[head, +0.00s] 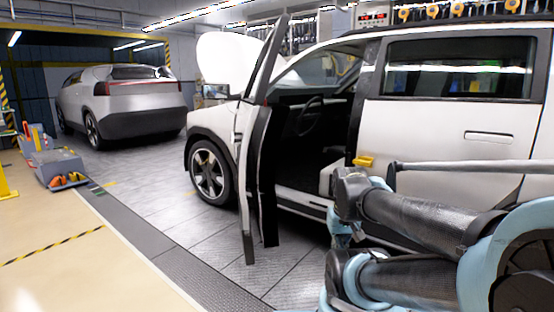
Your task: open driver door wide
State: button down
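The white car's driver door (246,170) stands swung well out from the body and shows nearly edge-on in the head view. Its dark inner side (267,180) faces the opening, and its window frame rises above it. The door opening (310,150) is clear, with the steering wheel (305,115) and a pale seat edge visible inside. My arm's dark and blue links fill the lower right, apart from the door in the picture. I cannot make out my gripper's fingers; nothing of mine is seen touching the door.
The white car's hood (235,68) is raised. A small yellow part (364,161) sits at the rear edge of the opening. A silver car (125,105) stands at the back left, near a grey floor unit (58,167). The tiled floor left of the door is free.

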aim_at(261, 122)
jog(key=z, duration=0.05)
jog(key=i, duration=1)
jog(key=u, duration=0.05)
